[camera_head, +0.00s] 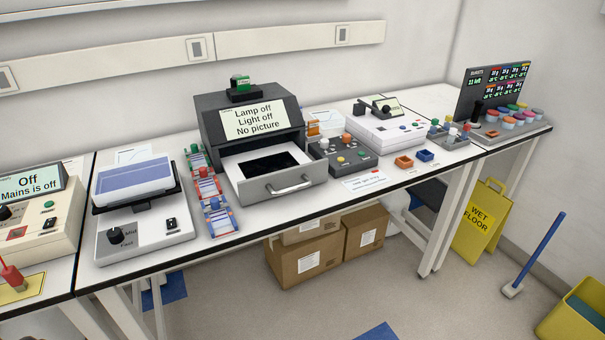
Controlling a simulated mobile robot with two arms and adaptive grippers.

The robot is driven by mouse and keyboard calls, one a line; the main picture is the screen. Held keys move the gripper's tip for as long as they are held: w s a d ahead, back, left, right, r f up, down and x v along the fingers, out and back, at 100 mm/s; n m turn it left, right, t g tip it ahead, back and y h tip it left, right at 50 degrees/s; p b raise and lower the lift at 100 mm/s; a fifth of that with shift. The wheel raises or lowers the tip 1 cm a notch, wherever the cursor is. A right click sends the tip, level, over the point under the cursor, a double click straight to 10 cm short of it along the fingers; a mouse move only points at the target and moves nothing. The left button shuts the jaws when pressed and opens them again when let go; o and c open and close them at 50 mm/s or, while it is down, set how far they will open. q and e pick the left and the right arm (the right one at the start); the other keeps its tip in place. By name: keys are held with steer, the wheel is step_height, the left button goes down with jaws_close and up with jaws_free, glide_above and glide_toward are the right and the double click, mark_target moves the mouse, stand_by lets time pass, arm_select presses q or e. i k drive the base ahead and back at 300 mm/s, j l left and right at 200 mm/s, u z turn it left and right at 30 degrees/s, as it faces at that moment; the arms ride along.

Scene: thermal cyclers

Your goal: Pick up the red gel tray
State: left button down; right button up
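Three small clear gel trays stand in a row on the bench between the rocker and the dark imager. The one with red parts, the red gel tray (207,187), is in the middle. A tray with a green knob (195,153) is behind it, and one with a blue knob (218,218) is in front, close to the bench edge. Fine detail of the trays is too small to tell. Neither of my grippers is in view.
A rocker with a blue-topped platform (135,180) stands left of the trays. The imager (250,125), its drawer (270,192) pulled out, stands close on their right. Small orange (403,162) and blue (425,155) blocks lie farther right. Cardboard boxes (305,262) sit under the bench.

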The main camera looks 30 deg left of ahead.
mark_target(207, 187)
steer(key=u, duration=1.5)
steer(key=i+l, duration=0.15)
steer(key=l, duration=0.2)
